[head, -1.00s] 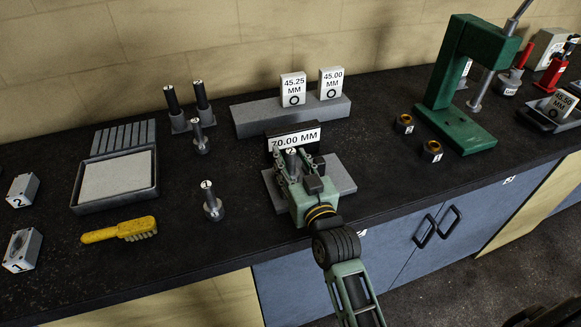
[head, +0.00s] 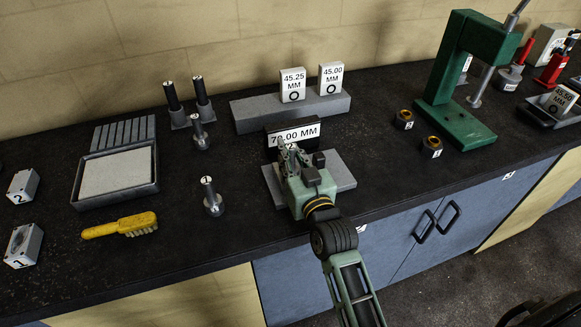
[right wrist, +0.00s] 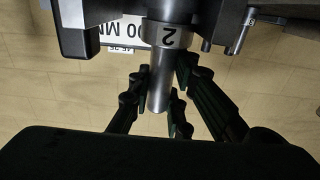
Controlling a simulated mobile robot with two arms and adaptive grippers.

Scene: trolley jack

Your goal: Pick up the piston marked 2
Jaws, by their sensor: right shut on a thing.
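The piston marked 2 shows in the right wrist view (right wrist: 158,85) as a grey metal rod with a wider collar bearing the number 2. In the head view its top (head: 291,147) shows between the fingers, in front of the 70.00 MM sign. My right gripper (head: 288,151) is shut on it above the grey plate (head: 341,172). Its dark fingers (right wrist: 156,103) flank the rod in the wrist view. The fingers hide much of the piston in the head view, and I cannot tell whether its lower end touches anything. My left gripper is not in view.
The 70.00 MM sign (head: 294,134) stands close behind the gripper. A similar piece marked 1 (head: 212,196) stands to the left, near a yellow brush (head: 120,227) and grey tray (head: 155,183). The green press (head: 441,92) stands right.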

